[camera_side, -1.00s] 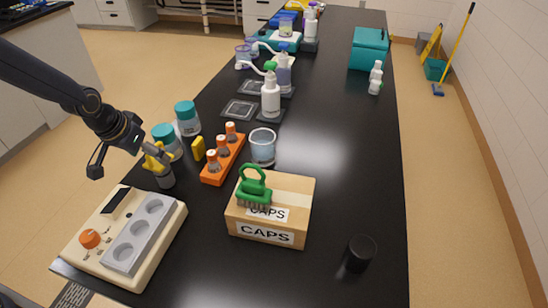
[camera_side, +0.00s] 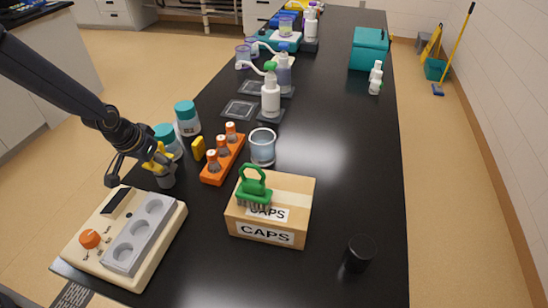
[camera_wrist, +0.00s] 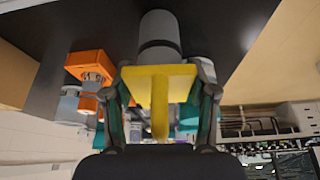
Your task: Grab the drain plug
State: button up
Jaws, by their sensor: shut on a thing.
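A yellow T-shaped piece (camera_wrist: 160,88), which I take for the drain plug's handle, sits between the fingers of my gripper (camera_wrist: 161,78) in the wrist view. My gripper is shut on it. A grey cylinder (camera_wrist: 158,34) lies directly beyond the yellow piece; I cannot tell whether the two are joined. In the side view my gripper (camera_side: 159,161) is at the table's left edge. The yellow piece (camera_side: 157,157) shows there with the grey cylinder (camera_side: 166,179) just below it. The fingers partly hide the yellow piece.
Teal-lidded jars (camera_side: 187,117) stand close behind my gripper. An orange rack (camera_side: 223,160) with small bottles and a yellow block (camera_side: 198,148) are to its right. A cream device (camera_side: 121,240) is in front.

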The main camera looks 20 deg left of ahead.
jog(key=c, duration=0.6)
jog(key=shift+r, duration=0.1)
